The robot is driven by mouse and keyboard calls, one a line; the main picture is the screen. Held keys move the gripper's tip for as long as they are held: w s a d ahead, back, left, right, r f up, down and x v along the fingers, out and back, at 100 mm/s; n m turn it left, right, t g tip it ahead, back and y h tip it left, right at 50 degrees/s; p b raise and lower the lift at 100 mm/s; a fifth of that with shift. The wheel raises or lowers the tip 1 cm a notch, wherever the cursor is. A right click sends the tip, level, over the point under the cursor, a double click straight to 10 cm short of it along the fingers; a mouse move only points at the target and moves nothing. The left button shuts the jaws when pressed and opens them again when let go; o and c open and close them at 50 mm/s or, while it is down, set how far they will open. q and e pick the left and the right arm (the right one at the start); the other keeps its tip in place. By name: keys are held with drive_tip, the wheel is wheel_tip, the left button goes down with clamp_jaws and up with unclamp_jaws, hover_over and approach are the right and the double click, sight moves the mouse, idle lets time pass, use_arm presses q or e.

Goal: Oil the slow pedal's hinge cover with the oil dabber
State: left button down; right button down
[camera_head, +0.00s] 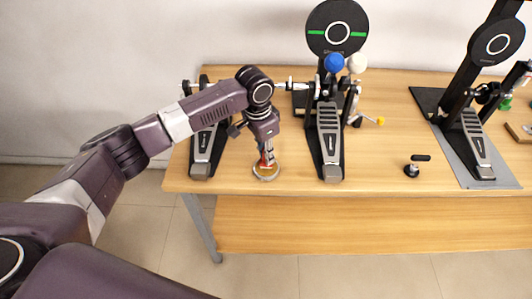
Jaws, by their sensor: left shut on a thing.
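My left gripper (267,158) points down near the table's front edge and is shut on a small upright thing, likely the oil dabber; the fingers hide most of it. Just below is a small round dish (257,176) with a yellowish middle; I cannot tell whether the held thing touches it. Three foot pedals show: a left one (203,142), a middle one (330,145) and a right one (474,139). I cannot tell which is the slow pedal. Their hinge covers are too small to make out. My right gripper is not in view.
A small black-handled thing (412,169) stands right of the middle pedal. The wooden table (385,125) is bare around it.

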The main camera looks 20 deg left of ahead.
use_arm(q)
drive_tip(key=shift+f, duration=0.45)
idle(1.4)
drive_tip(key=shift+s+f+p, duration=0.1)
drive_tip(key=shift+f+p, duration=0.05)
drive_tip(key=shift+p, duration=0.25)
idle(0.9)
drive_tip(key=shift+r+p, duration=0.95)
drive_tip(key=shift+p, duration=0.1)
wheel_tip(320, 180, up, 6)
drive_tip(key=p, duration=0.6)
drive_tip(key=shift+f, duration=0.25)
drive_tip(key=shift+f, duration=0.1)
